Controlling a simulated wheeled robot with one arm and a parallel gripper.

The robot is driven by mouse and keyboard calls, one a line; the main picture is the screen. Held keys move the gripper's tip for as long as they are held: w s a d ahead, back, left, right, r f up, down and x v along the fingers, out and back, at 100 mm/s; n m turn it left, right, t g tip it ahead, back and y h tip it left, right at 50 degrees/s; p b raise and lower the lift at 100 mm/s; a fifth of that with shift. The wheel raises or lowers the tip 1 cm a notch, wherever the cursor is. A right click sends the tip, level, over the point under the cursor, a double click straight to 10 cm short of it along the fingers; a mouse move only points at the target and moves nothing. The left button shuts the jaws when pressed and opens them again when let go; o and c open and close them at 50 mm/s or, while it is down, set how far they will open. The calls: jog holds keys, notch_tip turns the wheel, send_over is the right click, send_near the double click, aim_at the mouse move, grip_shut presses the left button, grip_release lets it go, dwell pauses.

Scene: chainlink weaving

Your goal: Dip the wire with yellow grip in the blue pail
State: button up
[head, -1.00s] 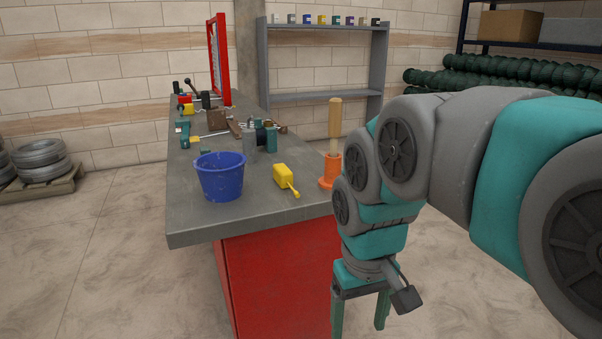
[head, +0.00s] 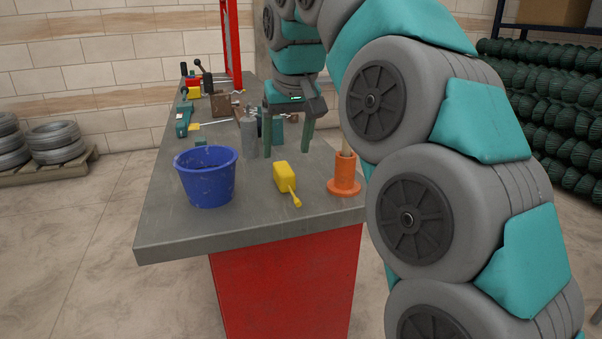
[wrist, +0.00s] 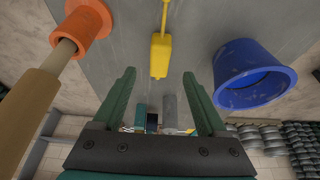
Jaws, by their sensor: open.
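The yellow-gripped piece (head: 285,177) lies on the grey bench top, with a yellow block and a thin yellow rod pointing toward the bench's near edge. It also shows in the wrist view (wrist: 160,57), ahead of and between the fingertips, apart from them. The blue pail (head: 208,185) stands upright to its left on the bench; in the wrist view the pail (wrist: 252,85) is at the right. My gripper (head: 287,153) is open and empty, pointing down over the bench just behind the yellow piece. Its two green fingers (wrist: 160,75) show in the wrist view.
An orange holder (head: 344,180) with a wooden stick stands right of the yellow piece, close to my arm. A grey cylinder (head: 249,137) and several tools stand farther back. The bench's near left corner (head: 170,235) is clear.

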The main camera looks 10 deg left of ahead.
aim_at(284, 168)
jog(key=shift+w+a, duration=0.15)
jog(key=shift+w+f, duration=0.1)
jog(key=shift+f, duration=0.05)
jog(key=shift+s+b+x, duration=0.1)
jog(key=shift+b+x, duration=0.05)
jog(key=shift+x, duration=1.45)
jog(key=shift+s+b+x, duration=0.15)
jog(key=shift+x, duration=1.45)
jog(key=shift+w+f, duration=0.2)
jog(key=shift+f, duration=0.3)
jog(key=shift+c, duration=0.2)
grip_shut()
